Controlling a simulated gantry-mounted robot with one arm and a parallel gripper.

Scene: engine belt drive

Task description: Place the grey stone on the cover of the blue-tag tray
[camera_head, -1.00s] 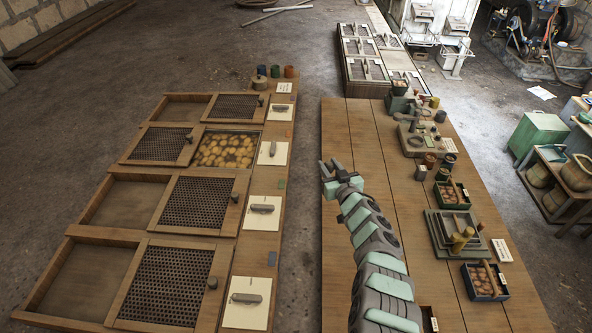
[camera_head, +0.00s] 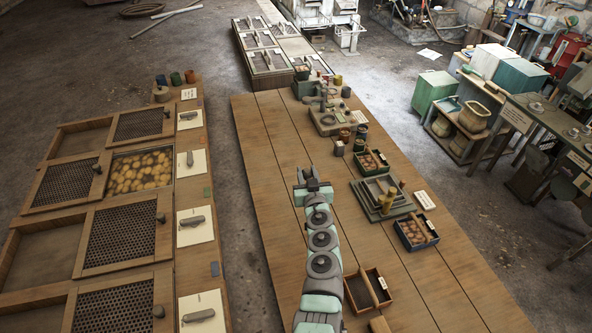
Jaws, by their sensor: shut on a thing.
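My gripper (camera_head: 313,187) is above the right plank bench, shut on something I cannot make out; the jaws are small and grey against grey. The left bench holds a row of wooden trays with dark mesh covers. A blue tag (camera_head: 215,268) is on its right-hand strip, beside the mesh cover (camera_head: 122,237) and above the nearest mesh cover (camera_head: 112,308); I cannot tell which tray it marks. Each of these covers has a dark knob at its right edge. Grey oblong pieces lie on white cards, among them one grey piece (camera_head: 193,220) and a nearer one (camera_head: 199,315).
One tray shows round yellow-brown contents (camera_head: 140,172). A floor gap separates the benches.

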